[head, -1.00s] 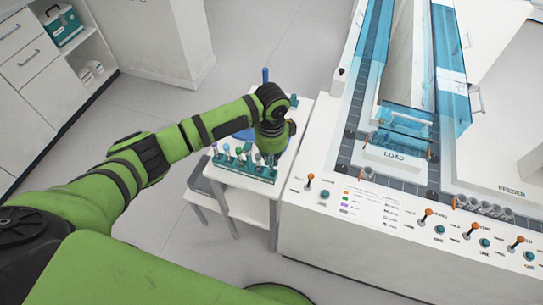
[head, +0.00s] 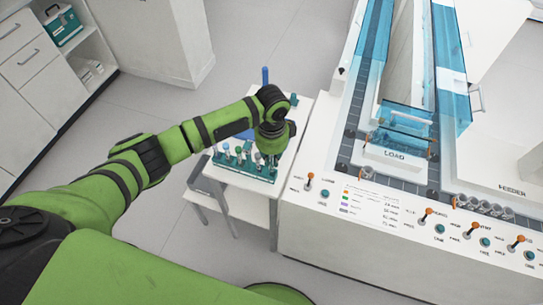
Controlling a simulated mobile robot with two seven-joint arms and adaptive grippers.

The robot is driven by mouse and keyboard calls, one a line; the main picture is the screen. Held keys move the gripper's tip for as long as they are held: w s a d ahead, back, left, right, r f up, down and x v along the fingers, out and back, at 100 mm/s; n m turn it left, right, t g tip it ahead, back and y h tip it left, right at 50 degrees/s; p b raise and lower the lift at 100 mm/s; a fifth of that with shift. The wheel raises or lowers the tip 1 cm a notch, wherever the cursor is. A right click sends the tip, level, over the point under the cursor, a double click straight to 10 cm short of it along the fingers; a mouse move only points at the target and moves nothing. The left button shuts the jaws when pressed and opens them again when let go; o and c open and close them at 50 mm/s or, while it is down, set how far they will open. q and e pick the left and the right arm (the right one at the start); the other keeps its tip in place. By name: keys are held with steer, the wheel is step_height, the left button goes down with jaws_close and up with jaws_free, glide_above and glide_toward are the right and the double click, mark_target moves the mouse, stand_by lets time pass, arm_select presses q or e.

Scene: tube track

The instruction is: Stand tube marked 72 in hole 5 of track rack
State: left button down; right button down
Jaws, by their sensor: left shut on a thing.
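A teal tube rack (head: 232,168) stands on a small white table, with several capped tubes (head: 227,150) upright in it. My left gripper (head: 268,160) points down over the right end of this rack, shut on a tube there. The gripper hides most of that tube, and its mark is not visible. No tube's number can be read at this size. Several round grey holders (head: 485,207) sit in a row by the feeder at the right; I cannot tell whether they are the track rack, and no hole numbers can be read. My right gripper is not in view.
The big white track machine (head: 345,235) stands right of the small table (head: 240,186), with switches along its front and blue clear covers (head: 405,118) over its lanes. A tall blue item (head: 265,76) rises behind my left wrist. Grey floor is clear at the left.

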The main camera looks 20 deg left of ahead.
mark_target(271, 164)
arm_select(q)
steer(key=shift+f+p, duration=0.25)
steer(key=shift+p, duration=0.2)
stand_by(0.3)
steer(key=shift+f+b, duration=0.3)
steer(key=shift+f, duration=0.6)
stand_by(0.4)
steer(key=shift+f, duration=0.4)
steer(key=c, duration=1.2)
jaws_free()
steer(key=shift+r, duration=0.1)
step_height(271, 164, up, 12)
steer(key=shift+f, duration=0.1)
